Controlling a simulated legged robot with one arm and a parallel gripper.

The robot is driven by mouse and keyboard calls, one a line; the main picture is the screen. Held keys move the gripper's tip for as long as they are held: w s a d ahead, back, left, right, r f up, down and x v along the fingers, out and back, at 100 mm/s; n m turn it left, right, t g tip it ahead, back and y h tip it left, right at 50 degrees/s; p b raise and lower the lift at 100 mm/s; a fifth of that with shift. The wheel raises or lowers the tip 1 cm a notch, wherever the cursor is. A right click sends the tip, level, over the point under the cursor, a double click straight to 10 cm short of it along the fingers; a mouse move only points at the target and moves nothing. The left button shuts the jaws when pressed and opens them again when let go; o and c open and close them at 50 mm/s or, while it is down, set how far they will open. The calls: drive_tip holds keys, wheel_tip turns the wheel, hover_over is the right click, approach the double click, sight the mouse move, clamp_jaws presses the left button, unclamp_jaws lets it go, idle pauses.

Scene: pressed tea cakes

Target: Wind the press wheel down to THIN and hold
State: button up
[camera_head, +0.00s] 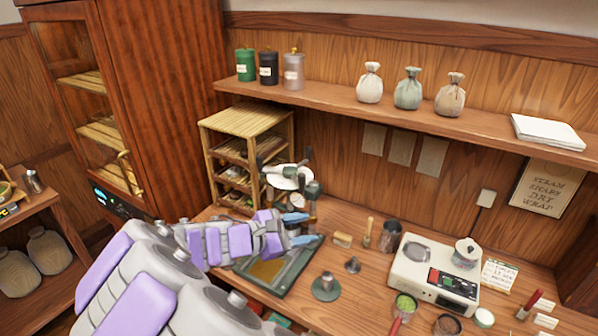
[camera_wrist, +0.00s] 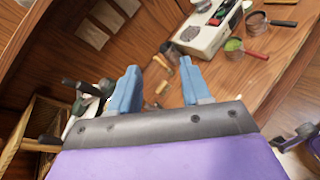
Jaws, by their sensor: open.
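The press (camera_head: 288,182) stands at the back of the bench, left of centre in the head view. Its wheel has dark grip ends around a pale middle; my arm hides the lower part of the press. In the wrist view the press (camera_wrist: 82,104) shows at the left, beside my left finger and partly behind my gripper's body. My gripper (camera_head: 300,229) is open and empty, its blue fingers pointing right, in front of and below the wheel. In the wrist view the gripper (camera_wrist: 160,78) has bench between its fingers. It appears apart from the wheel. No THIN mark is readable.
A green-rimmed tray (camera_head: 309,258) lies under my gripper. A bamboo rack (camera_head: 247,118) stands behind left. A stove-like white unit (camera_head: 408,277), a dark cup (camera_head: 390,236) and small tools stand right. A shelf (camera_head: 330,103) with canisters and pouches runs above.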

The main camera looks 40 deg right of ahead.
drive_tip(key=w+a+n+t+h+p, duration=0.1)
drive_tip(key=w+n+t+h, duration=0.1)
drive_tip(key=w+n, duration=0.35)
drive_tip(key=n+t+p, duration=0.1)
drive_tip(key=n+t, duration=0.2)
drive_tip(key=t, duration=0.1)
approach(301, 187)
drive_tip(key=shift+h, duration=0.4)
drive_tip(key=x, duration=0.3)
drive_tip(key=b+x, duration=0.1)
drive_tip(key=x, duration=0.3)
drive_tip(key=r+b+x, duration=0.1)
drive_tip(key=x, duration=0.3)
drive_tip(key=shift+w+a, duration=0.1)
drive_tip(key=shift+w, duration=0.2)
drive_tip(key=shift+c, duration=0.4)
drive_tip(key=shift+r, duration=0.1)
clamp_jaws()
